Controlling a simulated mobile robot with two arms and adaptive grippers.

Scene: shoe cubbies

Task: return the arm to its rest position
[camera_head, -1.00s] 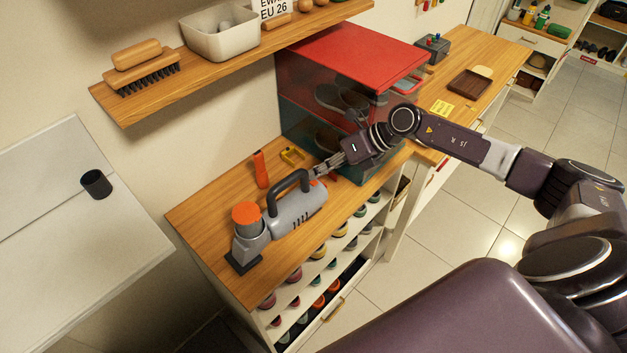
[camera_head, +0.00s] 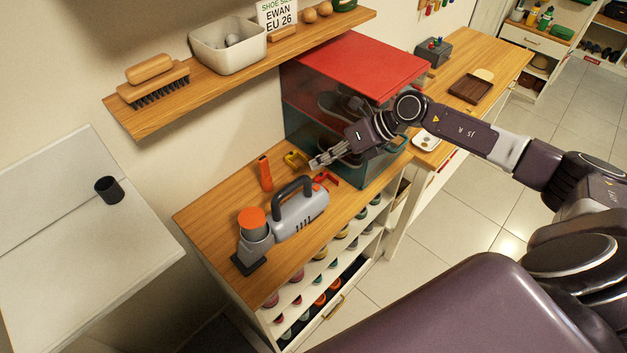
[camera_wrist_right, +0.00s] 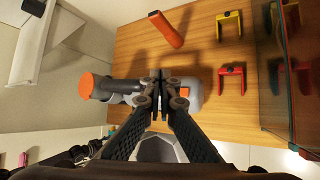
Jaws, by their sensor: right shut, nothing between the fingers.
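My right gripper (camera_head: 314,162) is shut and empty. In the head view it hangs above the wooden counter, in front of the clear-sided box with the red lid and just past the vacuum's handle. In the right wrist view its fingertips (camera_wrist_right: 160,76) meet over the middle of the grey vacuum, with nothing between them. My right arm (camera_head: 462,132) reaches in from the right, in front of part of the box. My left gripper does not show in either view.
The grey handheld vacuum (camera_head: 301,213) with an orange cap lies on the counter (camera_head: 205,212). Beside it are an orange cylinder (camera_head: 265,173), a yellow bracket (camera_head: 295,160) and a red bracket (camera_head: 328,179). The red-lidded box (camera_head: 365,62) stands close behind my gripper. A shelf (camera_head: 140,118) hangs above.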

